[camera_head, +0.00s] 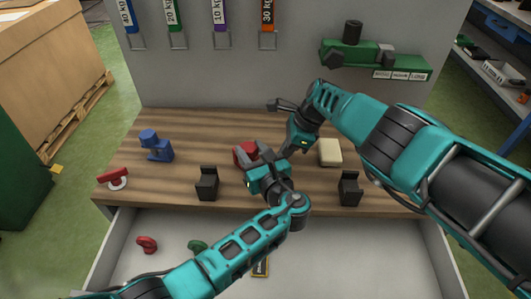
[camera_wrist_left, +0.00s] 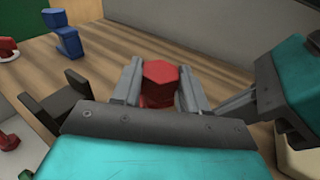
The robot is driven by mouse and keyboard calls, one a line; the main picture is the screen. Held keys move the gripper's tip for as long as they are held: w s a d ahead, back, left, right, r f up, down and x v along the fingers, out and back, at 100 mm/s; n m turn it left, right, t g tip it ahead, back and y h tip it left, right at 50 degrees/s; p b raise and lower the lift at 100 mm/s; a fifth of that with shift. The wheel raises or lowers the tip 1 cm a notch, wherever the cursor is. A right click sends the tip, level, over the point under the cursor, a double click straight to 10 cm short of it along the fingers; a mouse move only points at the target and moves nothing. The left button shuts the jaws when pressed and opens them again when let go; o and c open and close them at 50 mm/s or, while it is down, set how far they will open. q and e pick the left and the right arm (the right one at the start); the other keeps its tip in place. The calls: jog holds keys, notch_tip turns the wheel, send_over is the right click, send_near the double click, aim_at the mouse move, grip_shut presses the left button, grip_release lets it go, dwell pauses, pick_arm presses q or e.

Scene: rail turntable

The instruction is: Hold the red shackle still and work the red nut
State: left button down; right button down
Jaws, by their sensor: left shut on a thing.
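The red shackle (camera_head: 242,153) stands on the wooden bench, partly hidden behind my left gripper (camera_head: 258,157). In the left wrist view, the red six-sided nut (camera_wrist_left: 160,72) faces up between the two grey fingers. My left gripper (camera_wrist_left: 160,90) is shut on the red body just below the nut; the exact contact is partly covered. My right gripper (camera_head: 280,126) is just to the right and behind, apart from the red shackle, its fingers spread and empty. It also shows at the right of the left wrist view.
A blue fitting (camera_head: 157,148) and a red-and-white piece (camera_head: 117,179) stand at the left. Black blocks (camera_head: 207,185) (camera_head: 349,190) stand near the front edge, and a cream block (camera_head: 330,152) lies at right. The open drawer (camera_head: 330,245) holds red and green shackles.

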pick_arm(q)
jog(key=d, duration=0.1)
jog(key=d+n+g+y, duration=0.1)
jog(key=d+n+g, duration=0.1)
jog(key=d, duration=0.1)
jog(key=shift+s+f, duration=0.1)
jog(key=shift+s, duration=0.3)
jog(key=shift+d+n+g+y, duration=0.3)
jog(key=shift+n+y, duration=0.1)
jog(key=shift+y, duration=0.2)
jog(key=shift+a, duration=0.1)
jog(key=shift+a, duration=0.1)
jog(key=c, duration=0.5)
grip_release()
jog(key=shift+w, duration=0.1)
jog(key=shift+r, duration=0.25)
